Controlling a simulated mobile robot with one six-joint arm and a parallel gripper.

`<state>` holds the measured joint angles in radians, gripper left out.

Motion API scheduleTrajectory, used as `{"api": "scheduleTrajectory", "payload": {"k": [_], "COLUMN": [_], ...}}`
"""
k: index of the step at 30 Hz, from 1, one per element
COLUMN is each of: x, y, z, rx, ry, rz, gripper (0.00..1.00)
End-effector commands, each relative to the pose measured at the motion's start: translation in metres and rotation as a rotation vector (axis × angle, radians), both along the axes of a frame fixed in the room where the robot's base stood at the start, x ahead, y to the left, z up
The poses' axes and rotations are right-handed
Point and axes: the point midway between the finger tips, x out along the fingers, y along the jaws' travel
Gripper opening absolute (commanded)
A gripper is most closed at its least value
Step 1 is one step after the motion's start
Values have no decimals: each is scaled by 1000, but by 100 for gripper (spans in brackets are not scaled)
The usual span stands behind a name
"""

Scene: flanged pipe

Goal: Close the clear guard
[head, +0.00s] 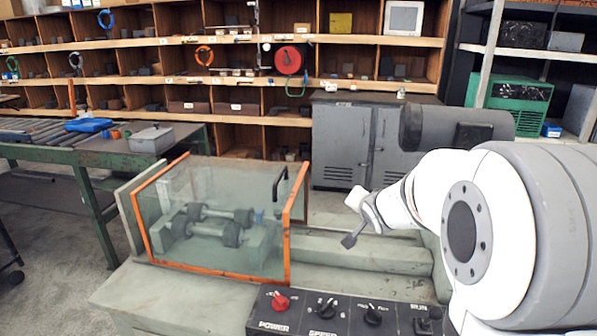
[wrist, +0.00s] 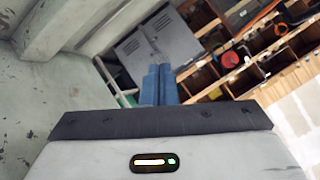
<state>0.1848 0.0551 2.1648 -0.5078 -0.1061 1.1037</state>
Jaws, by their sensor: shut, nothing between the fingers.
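The clear guard (head: 215,265) has orange-edged transparent panels and stands over the left part of a grey-green machine bed. A black handle (head: 279,184) is at its right end. Grey flanged pipe parts (head: 212,226) show through the panels. My gripper (head: 348,241) is to the right of the guard, apart from it, above the bed. In the wrist view its blue fingers (wrist: 158,82) are together with nothing between them. The handle and the guard cannot be made out in the wrist view.
A control panel (head: 345,312) with a red knob and black knobs is at the machine's front. The bed (head: 365,258) right of the guard is uncovered. A green-legged roller table (head: 100,155) stands at left. Grey cabinets (head: 345,140) and wooden shelves (head: 225,60) are behind.

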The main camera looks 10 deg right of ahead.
Motion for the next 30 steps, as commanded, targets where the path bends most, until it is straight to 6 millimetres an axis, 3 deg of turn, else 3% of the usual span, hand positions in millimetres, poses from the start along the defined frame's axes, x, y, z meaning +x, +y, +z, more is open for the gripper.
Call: {"api": "scheduleTrajectory", "payload": {"k": [1,3,6,9,18,23,30], "x": [25,54,88,109,125,133,172], "y": [-6,-10,-11,-9,-3,2,23], "z": [-2,1,1,-3,-17,-17,-17], "rx": [70,191,384,583,960,994,994], "ry": [-69,-170,-281,-342,-350,-346,-345], "rz": [-4,8,56,122,270,286,286], "gripper": [0,0,0,0,0,0,0]}}
